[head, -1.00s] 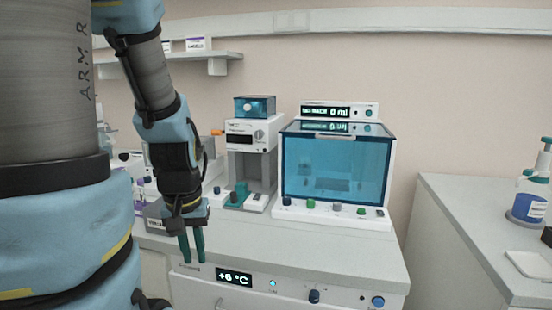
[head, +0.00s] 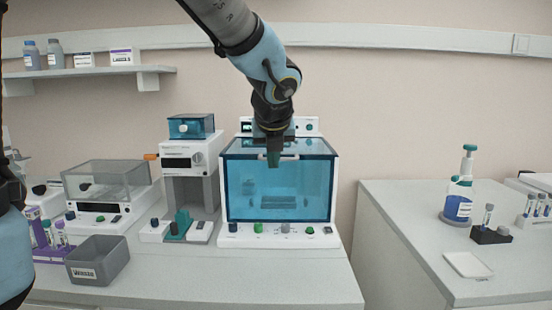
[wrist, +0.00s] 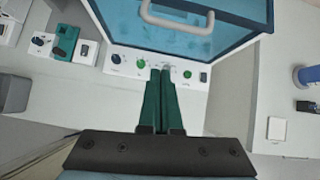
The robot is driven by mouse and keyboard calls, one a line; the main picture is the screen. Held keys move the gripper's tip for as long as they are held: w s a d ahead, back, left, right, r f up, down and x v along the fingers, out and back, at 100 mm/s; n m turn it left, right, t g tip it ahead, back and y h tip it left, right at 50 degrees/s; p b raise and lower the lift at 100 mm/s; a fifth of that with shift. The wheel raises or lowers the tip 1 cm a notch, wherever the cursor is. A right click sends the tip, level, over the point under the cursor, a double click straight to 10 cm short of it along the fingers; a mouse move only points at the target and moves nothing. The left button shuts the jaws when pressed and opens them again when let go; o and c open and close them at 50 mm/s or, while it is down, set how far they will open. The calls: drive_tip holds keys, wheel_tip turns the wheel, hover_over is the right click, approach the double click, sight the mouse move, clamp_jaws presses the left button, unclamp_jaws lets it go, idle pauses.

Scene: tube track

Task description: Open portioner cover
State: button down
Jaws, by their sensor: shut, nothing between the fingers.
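The portioner, a white machine with a large see-through blue cover (head: 277,188), stands on the bench in the head view. The cover is down over the front, with a row of knobs beneath it. It also shows at the top of the wrist view (wrist: 225,40), with its pale bar handle (wrist: 178,26). My gripper (head: 273,158) is in front of the cover's upper edge and partly hides the handle and the display. In the wrist view its green fingers (wrist: 161,74) are together and empty, below the handle and apart from it in the picture.
Left of it stand a dispenser (head: 190,162) with a small blue lid, a clear-lidded box machine (head: 105,185), a grey bin (head: 98,262) and a tube rack. The front of the bench (head: 235,280) is clear. A second bench (head: 400,215) is at right, across a gap.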

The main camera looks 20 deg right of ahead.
drive_tip(key=w+d+f+m+p, duration=0.1)
drive_tip(key=w+d+f+p, duration=0.1)
drive_tip(key=w+d, duration=0.2)
drive_tip(key=shift+w+d+f+p, duration=0.15)
drive_tip(key=shift+w+f+p, duration=0.25)
drive_tip(key=shift+w, duration=0.7)
